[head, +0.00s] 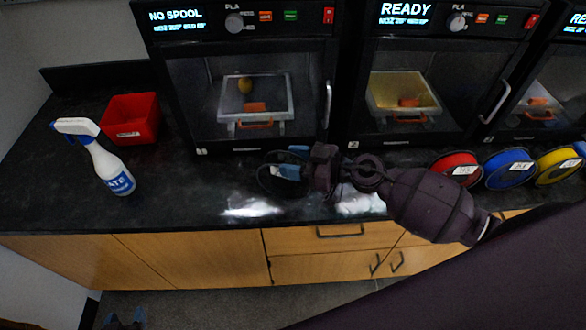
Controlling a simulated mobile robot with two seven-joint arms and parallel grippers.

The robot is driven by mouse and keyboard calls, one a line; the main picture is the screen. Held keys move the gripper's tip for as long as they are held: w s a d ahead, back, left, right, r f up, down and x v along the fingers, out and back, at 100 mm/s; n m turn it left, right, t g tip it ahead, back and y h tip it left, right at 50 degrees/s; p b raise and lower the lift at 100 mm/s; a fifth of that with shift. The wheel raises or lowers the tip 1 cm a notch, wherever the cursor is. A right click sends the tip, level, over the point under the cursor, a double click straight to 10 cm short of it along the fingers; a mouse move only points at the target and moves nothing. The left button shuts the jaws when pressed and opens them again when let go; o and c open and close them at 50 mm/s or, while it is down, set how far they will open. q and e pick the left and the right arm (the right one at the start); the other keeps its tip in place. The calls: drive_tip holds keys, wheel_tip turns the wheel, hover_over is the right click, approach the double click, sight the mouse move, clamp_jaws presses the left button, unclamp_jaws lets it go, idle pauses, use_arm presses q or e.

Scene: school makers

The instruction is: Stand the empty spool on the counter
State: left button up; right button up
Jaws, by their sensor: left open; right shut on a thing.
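The empty spool (262,184) shows as a dark, thin-rimmed ring in front of the left printer, hard to make out against the black counter (190,208). My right gripper (288,162) reaches in from the right, over the counter. Its blue fingers are shut on the spool and partly hide it. I cannot tell whether the spool touches the counter. My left gripper (126,318) shows only its bluish fingertips at the bottom left edge, apart and empty, low in front of the cabinets.
The left printer (185,80) reads NO SPOOL; the middle printer (360,75) reads READY. A red bin (130,118) and a spray bottle (105,165) stand at left. Red (455,170), blue (507,168) and yellow (557,165) spools stand at right. Counter right of the bottle is clear.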

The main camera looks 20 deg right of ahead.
use_arm(q)
drive_tip(key=shift+s+f, duration=0.2)
drive_tip(key=shift+f, duration=0.3)
drive_tip(key=shift+s+f, duration=0.15)
drive_tip(key=shift+f, duration=0.3)
use_arm(e)
drive_tip(key=shift+f, duration=0.85)
use_arm(q)
drive_tip(key=shift+b, duration=0.3)
use_arm(e)
drive_tip(key=shift+f, duration=0.25)
drive_tip(key=o, duration=1.2)
use_arm(q)
drive_tip(key=shift+r, duration=0.1)
drive_tip(key=shift+w, duration=0.15)
use_arm(e)
drive_tip(key=shift+r, duration=0.1)
